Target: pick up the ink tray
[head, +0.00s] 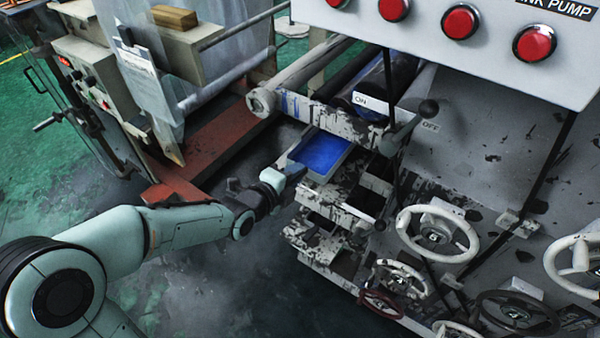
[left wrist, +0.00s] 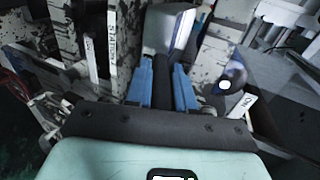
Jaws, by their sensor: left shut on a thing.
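The ink tray (head: 336,167) is a shallow grey tray with bright blue ink inside. In the head view it sits at the side of the press, below the roller. My left gripper (head: 286,177) reaches in from the left and is shut on the tray's near end. In the left wrist view, the two blue fingers (left wrist: 162,88) close on a dark, narrow part between them. A pale piece with some blue lies beyond the fingertips there. Whether the tray is lifted off its support cannot be told. My right gripper is not in view.
A control box with red buttons (head: 461,21) overhangs at the top right. A roller (head: 385,80) and an ON/OFF lever (head: 427,109) are close above the tray. Several handwheels (head: 438,234) stand at the lower right. The dark floor (head: 200,290) left of the press is clear.

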